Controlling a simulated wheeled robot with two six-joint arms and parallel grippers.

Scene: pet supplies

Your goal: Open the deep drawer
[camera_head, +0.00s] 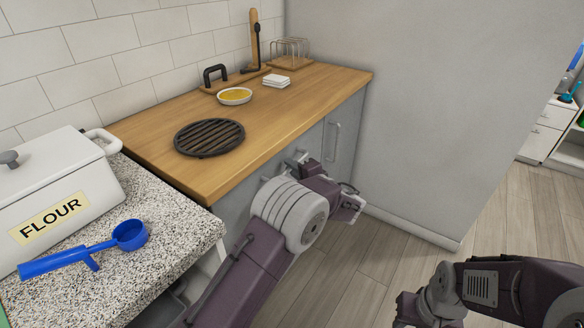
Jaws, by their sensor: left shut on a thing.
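The grey cabinet front (233,207) stands under the wooden counter, and its lower part is largely hidden by my left arm. My left gripper (301,160) is at this front, just below the counter edge. It is shut on a drawer handle, which my gripper and wrist mostly cover. I cannot see a clear gap that tells how far the drawer is out. My right arm (445,295) shows at the lower right, well away from the cabinet, with its fingertips out of view.
The wooden counter (285,112) holds a black trivet (209,138), a yellow-filled bowl (235,96) and white coasters (276,80). A flour bin (65,190) and blue scoop (130,235) are on the speckled worktop. A grey wall (430,120) stands right of the cabinet. The floor (375,255) is clear.

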